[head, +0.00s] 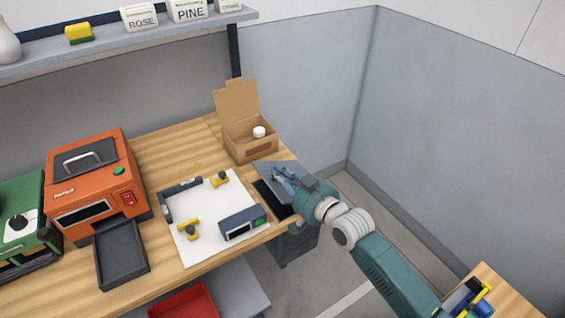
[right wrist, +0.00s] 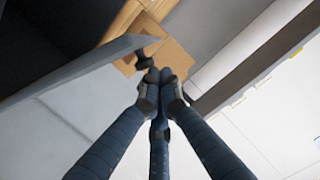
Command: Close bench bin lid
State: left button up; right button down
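The bench bin is set into the right end of the wooden bench, with its dark opening (head: 271,198) showing. Its grey lid (head: 264,170) stands raised at a tilt behind the opening. My right gripper (head: 281,174) is over the bin, against or just in front of the lid; I cannot tell if they touch. In the right wrist view the blue fingers come together at their tips (right wrist: 157,78), with nothing visible between them. The lid's edge (right wrist: 75,70) runs close to the fingertips there. My left gripper is in neither view.
An open cardboard box (head: 250,140) with a white round item stands just behind the bin. A white mat (head: 215,205) with a dark device (head: 242,224) and yellow pieces lies left of it. An orange machine (head: 95,180) stands farther left. Grey walls enclose the right.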

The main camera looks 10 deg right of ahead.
aim_at(276, 191)
jog(key=f, duration=0.1)
jog(key=a+f+n, duration=0.1)
jog(key=f, duration=0.1)
jog(key=s+a+f+n, duration=0.1)
jog(key=shift+a+f+h+b, duration=0.15)
jog(key=shift+f+h+b, duration=0.05)
jog(key=shift+h+b, duration=0.2)
jog(key=shift+s+a+f+b, duration=0.1)
jog(key=shift+a+f+b, duration=0.1)
jog(key=shift+f, duration=0.4)
jog(key=shift+a+f+b, duration=0.1)
jog(key=shift+a+f, duration=0.1)
jog(key=shift+f, duration=0.35)
